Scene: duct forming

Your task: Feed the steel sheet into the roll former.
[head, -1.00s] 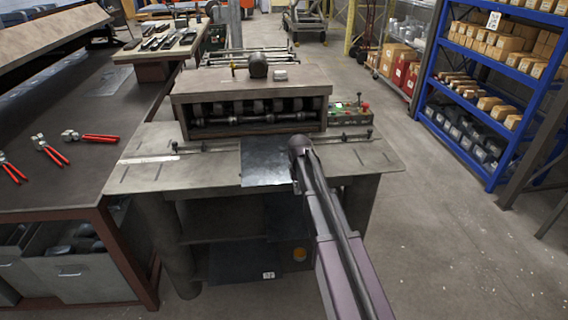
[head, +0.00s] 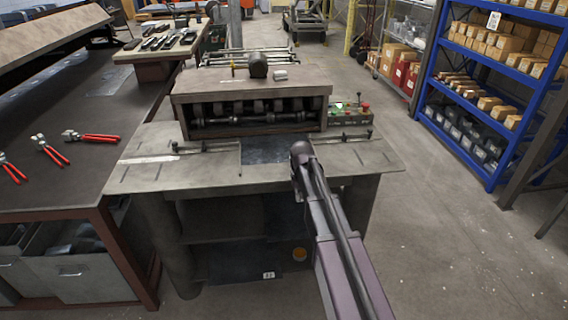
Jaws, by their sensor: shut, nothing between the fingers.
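The steel sheet (head: 262,152) lies flat on the table of the roll former (head: 250,100). Only a short, dark grey front part of it shows; its far part is out of sight under the front of the roller housing. My gripper (head: 296,190) is at the near edge of the machine table, to the right of the sheet and nearer to me, apart from it. It is shut and empty, and my arm largely hides it.
A control box (head: 348,115) with green and red buttons sits right of the rollers. Guide bars (head: 205,148) flank the sheet. A workbench (head: 75,165) with red-handled snips (head: 90,137) stands left. Blue shelving (head: 490,100) stands right, with clear floor before it.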

